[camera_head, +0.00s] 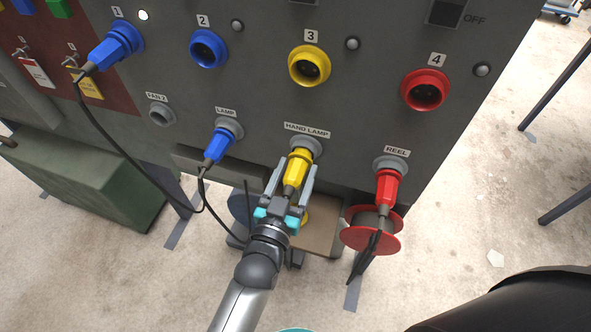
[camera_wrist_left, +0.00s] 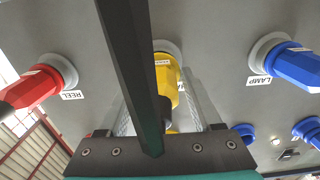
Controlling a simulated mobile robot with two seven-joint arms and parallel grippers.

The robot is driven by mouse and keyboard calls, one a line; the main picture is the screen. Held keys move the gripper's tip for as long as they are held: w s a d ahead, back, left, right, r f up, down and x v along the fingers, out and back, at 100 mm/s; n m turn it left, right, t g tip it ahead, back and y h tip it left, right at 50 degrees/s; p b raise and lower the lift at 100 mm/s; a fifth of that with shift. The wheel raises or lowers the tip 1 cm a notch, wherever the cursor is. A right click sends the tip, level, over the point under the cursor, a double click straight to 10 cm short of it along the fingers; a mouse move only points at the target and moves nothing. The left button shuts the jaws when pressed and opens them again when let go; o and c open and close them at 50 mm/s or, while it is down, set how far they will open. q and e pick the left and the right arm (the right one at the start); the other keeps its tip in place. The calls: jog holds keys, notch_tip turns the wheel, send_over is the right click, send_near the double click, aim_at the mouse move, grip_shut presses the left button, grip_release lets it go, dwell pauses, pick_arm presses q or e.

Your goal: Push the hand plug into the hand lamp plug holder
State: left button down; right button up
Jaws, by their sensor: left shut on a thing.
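The yellow hand plug (camera_head: 297,172) is at the grey holder (camera_head: 309,145) under the HAND LAMP label. Its front end meets the holder's ring; how deep it sits I cannot tell. My left gripper (camera_head: 295,178) reaches up from below and is shut on the yellow plug, one finger on each side. In the left wrist view the yellow plug (camera_wrist_left: 167,78) lies between the fingers, partly hidden by a dark bar, with the holder's grey rim (camera_wrist_left: 166,46) beyond it. My right gripper is not in view.
A blue plug (camera_head: 218,146) sits in the LAMP holder to the left, its black cable hanging. A red plug (camera_head: 387,188) sits in the REEL holder to the right, above a red cable reel (camera_head: 370,239). Sockets 2, 3 and 4 above are empty; a blue plug (camera_head: 118,46) is in socket 1.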

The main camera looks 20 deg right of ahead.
pick_arm(q)
jog(key=shift+w+d, duration=0.25)
jog(key=shift+w, duration=0.1)
dwell(0.4)
grip_release()
jog(key=v, duration=1.5)
jog(key=shift+p, duration=0.4)
jog(key=shift+a, duration=0.1)
